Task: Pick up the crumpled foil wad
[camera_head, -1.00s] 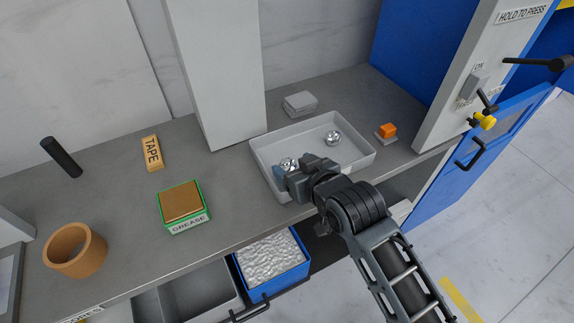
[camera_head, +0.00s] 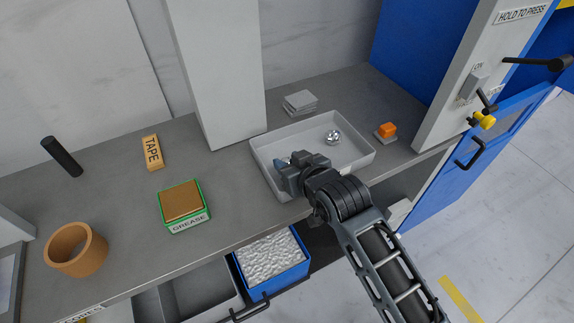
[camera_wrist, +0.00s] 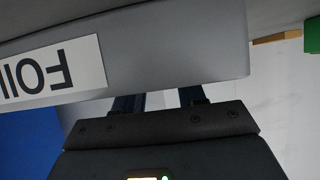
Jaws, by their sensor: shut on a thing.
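My gripper (camera_head: 284,172) is over the left part of the grey tray (camera_head: 352,158), with its fingers pointing left and down into it. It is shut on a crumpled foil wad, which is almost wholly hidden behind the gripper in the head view. A second shiny foil wad (camera_head: 333,137) lies in the tray, to the right of and behind my gripper. In the wrist view, the grey wall with an upside-down FOIL label (camera_wrist: 50,75) covers the fingertips (camera_wrist: 157,100), so the held wad is hidden there too.
Light grey plates (camera_head: 300,102) lie behind the tray. An orange block (camera_head: 387,130) stands to its right. The green grease box (camera_head: 183,203) and tape block (camera_head: 152,151) are left. Below the counter edge, a blue bin (camera_head: 270,262) of foil stands in an open drawer.

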